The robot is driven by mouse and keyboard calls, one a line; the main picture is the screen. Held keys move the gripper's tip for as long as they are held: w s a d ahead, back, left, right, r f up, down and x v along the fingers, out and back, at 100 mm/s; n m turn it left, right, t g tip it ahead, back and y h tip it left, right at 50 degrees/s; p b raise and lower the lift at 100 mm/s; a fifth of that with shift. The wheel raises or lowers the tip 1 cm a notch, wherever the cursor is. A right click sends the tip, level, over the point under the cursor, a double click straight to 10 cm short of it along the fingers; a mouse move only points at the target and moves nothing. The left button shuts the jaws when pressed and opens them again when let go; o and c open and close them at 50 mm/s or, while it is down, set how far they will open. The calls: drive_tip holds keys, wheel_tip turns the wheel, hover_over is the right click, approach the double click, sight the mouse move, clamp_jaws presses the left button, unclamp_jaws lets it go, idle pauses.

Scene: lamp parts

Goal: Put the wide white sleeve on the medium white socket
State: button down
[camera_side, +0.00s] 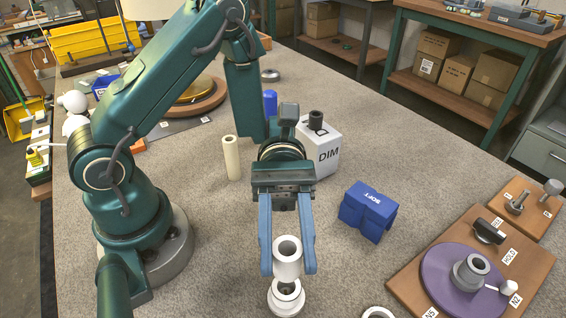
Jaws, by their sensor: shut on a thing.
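My gripper (287,268) points down near the front middle of the table, its two blue fingers shut on the wide white sleeve (288,260). The sleeve is a short white tube held upright, with its open top facing the camera. A white socket (286,303) with a round stepped rim stands on the table just below the sleeve in the picture. The sleeve's lower end overlaps the socket's back edge in this view. I cannot tell whether they touch or how large the gap is.
A cream tube (231,158) stands behind on the left. A white DIM box (318,150) and a blue SOFT block (368,211) are to the right. A brown board with a purple disc (440,273) fills the front right. A white ring (378,313) is cut off at the bottom edge.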

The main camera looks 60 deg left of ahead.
sight(287, 266)
drive_tip(key=shift+f, duration=2)
drive_tip(key=shift+f, duration=0.35)
drive_tip(key=shift+c, duration=2.4)
unclamp_jaws()
drive_tip(key=shift+r, duration=0.1)
drive_tip(key=shift+r, duration=0.3)
drive_tip(key=v, duration=0.7)
drive_tip(key=s+a+r+m+t+y, duration=0.2)
drive_tip(key=a+r+m+t+y, duration=0.5)
drive_tip(key=t+y, duration=0.8)
drive_tip(key=a+m, duration=0.3)
drive_tip(key=m, duration=0.1)
drive_tip(key=shift+m, duration=0.3)
